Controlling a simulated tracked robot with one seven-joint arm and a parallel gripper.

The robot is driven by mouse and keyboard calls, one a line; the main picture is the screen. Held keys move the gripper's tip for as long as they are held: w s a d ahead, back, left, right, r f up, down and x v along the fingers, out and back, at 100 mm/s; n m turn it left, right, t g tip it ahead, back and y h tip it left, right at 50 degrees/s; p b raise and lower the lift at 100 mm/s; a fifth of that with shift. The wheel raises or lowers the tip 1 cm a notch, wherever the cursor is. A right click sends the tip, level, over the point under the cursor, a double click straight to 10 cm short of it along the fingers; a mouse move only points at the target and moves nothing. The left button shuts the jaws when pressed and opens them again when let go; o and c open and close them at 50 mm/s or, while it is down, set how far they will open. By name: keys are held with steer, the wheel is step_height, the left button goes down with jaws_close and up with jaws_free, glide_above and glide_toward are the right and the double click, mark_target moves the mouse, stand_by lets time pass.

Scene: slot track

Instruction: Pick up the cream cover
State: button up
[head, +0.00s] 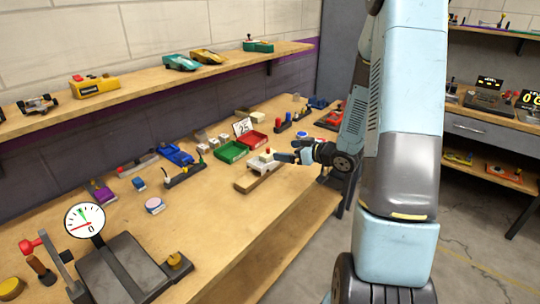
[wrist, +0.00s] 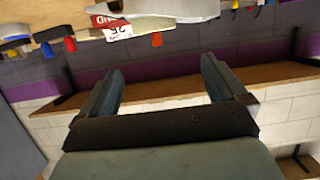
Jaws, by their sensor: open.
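A small cream-white piece (head: 262,161), which may be the cream cover, sits at the far end of a wooden block (head: 250,181) on the bench. A small red part shows at its top. My gripper (head: 287,151) is just right of it in the head view, fingers pointing left, with nothing seen between them. In the wrist view my gripper (wrist: 162,70) is open and empty, with wall and shelf behind it. A pale piece (wrist: 165,7) shows at that view's top edge, cut off; I cannot tell if it is the same one.
Green (head: 231,151) and red (head: 255,138) trays and a card marked 25 (head: 242,127) stand behind the block. A dial gauge (head: 85,220) is at the near left. A shelf (head: 140,95) runs along the wall. The bench front (head: 220,240) is mostly clear.

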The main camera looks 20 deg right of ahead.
mark_target(268, 149)
steer(key=x, duration=0.5)
steer(key=shift+w+a, duration=0.1)
steer(key=shift+w, duration=0.05)
steer(key=shift+d+f+x, duration=0.15)
steer(key=shift+x, duration=1.2)
steer(key=shift+d+f+x, duration=0.1)
steer(key=shift+f+x, duration=0.1)
steer(key=shift+x, duration=1.1)
steer(key=shift+c, duration=0.5)
steer(key=c, duration=1)
